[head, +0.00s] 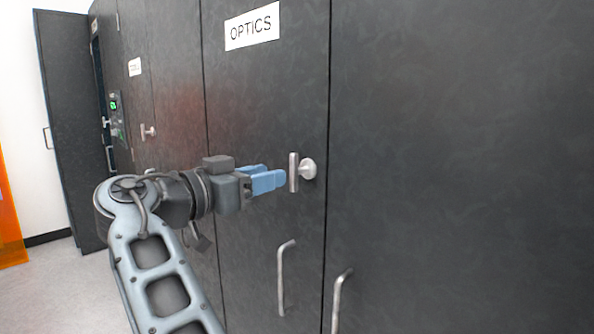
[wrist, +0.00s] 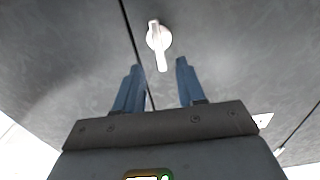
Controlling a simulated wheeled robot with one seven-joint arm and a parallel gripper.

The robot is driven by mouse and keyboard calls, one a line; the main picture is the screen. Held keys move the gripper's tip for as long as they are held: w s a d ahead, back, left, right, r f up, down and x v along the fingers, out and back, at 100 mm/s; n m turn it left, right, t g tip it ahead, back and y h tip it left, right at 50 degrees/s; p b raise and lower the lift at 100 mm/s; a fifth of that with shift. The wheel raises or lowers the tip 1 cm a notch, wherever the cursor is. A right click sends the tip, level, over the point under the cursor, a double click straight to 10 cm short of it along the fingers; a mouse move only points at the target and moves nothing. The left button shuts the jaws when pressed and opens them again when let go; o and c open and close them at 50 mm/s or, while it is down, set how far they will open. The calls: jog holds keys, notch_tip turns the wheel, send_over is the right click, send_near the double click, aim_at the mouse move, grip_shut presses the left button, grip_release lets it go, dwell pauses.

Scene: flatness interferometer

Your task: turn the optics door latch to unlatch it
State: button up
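The optics door (head: 265,100) is a dark panel with a white OPTICS label (head: 252,27); it looks shut. Its latch (head: 294,172) is a light metal bar on a round boss, standing upright near the door's right edge. The latch also shows in the wrist view (wrist: 158,42), just beyond the fingertips and roughly midway between them. My gripper (head: 272,178) has blue fingers pointing at the latch. The wrist view shows the fingers (wrist: 158,66) spread apart with nothing between them. No contact with the latch is visible.
A metal pull handle (head: 283,277) sits below the latch, and another (head: 338,300) is on the neighbouring panel. Further left are another latch (head: 148,132), a panel with a green display (head: 115,105) and an open dark door (head: 70,120). Floor (head: 60,285) shows at lower left.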

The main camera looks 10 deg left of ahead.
aim_at(291, 170)
jog(key=p+x, duration=0.1)
jog(key=x, duration=0.6)
jog(key=shift+w+d, duration=0.15)
jog(key=shift+w, duration=0.1)
jog(key=shift+c, duration=0.2)
grip_shut()
